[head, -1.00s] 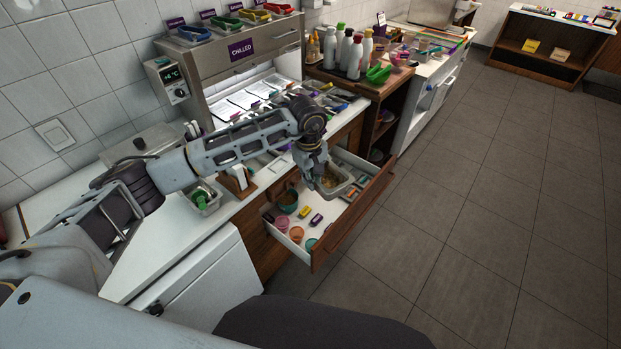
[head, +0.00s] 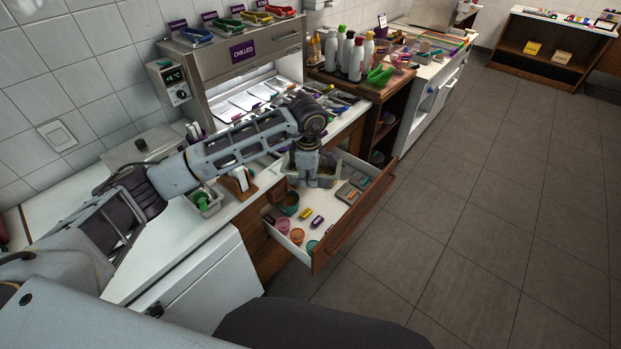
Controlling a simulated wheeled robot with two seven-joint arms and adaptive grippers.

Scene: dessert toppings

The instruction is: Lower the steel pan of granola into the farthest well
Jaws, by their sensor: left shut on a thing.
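My left gripper (head: 310,180) points down above the open drawer, close to the counter's front edge. It is shut on the steel pan of granola (head: 328,178), a small grey metal pan partly hidden behind the fingers. Brownish contents show faintly inside it. The pan looks roughly level. The chilled unit (head: 235,66) stands at the back against the wall, with a row of wells (head: 232,108) under its hood. My forearm and wrist cover part of the row, and I cannot make out the farthest well clearly. My right gripper is not in view.
The pulled-out drawer (head: 345,237) holds several cups and small boxes. A small pan with a green item (head: 205,203) stands on the counter (head: 165,240) at left. White bottles (head: 356,62) stand on a wooden cabinet beyond the unit. The floor at right is clear.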

